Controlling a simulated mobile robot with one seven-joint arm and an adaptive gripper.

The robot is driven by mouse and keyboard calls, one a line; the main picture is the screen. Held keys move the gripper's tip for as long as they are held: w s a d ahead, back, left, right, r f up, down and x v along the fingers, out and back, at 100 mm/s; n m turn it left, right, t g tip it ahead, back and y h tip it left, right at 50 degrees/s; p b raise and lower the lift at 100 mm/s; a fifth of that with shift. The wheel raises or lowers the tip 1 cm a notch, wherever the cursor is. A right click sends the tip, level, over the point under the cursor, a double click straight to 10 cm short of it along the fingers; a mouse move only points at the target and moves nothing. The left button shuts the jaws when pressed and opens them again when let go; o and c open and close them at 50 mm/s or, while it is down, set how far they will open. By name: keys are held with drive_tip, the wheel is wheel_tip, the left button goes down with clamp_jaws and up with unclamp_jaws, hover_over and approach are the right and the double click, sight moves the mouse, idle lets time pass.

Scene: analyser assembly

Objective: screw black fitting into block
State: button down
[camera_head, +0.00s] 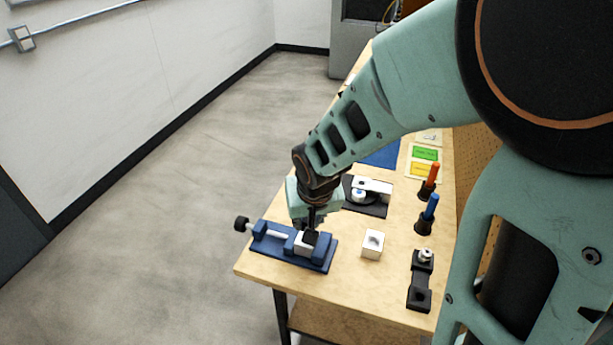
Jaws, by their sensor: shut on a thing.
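My gripper (311,222) points down over the blue vise (270,244) at the table's near left corner. A white block (301,250) sits between the vise's jaws. The gripper is shut on a small dark piece right at the top of the block, which I take to be the black fitting (310,238). The fitting is small and partly covered by the fingers. I cannot tell how deep it sits in the block.
A second white block (373,244) with a hole stands right of the vise. A black holder (420,282) with a metal fitting (425,256) lies farther right. Red-handled (431,180) and blue-handled (430,211) tools stand behind. A black-and-white device (368,193) is beyond the gripper.

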drive_tip(key=shift+f+b, duration=1.5)
drive_tip(key=shift+b, duration=0.45)
idle(2.2)
drive_tip(key=shift+f, duration=0.1)
drive_tip(key=shift+a+f+m+b, duration=0.1)
drive_tip(key=shift+m+b, duration=0.3)
drive_tip(key=shift+b, duration=0.8)
drive_tip(key=m+h+b, duration=0.1)
drive_tip(key=m+b, duration=0.1)
drive_tip(key=b, duration=0.2)
drive_tip(key=shift+r+m+h+b, duration=0.3)
drive_tip(key=shift+m+b, duration=0.15)
drive_tip(key=shift+m, duration=0.15)
drive_tip(key=shift+f, duration=0.15)
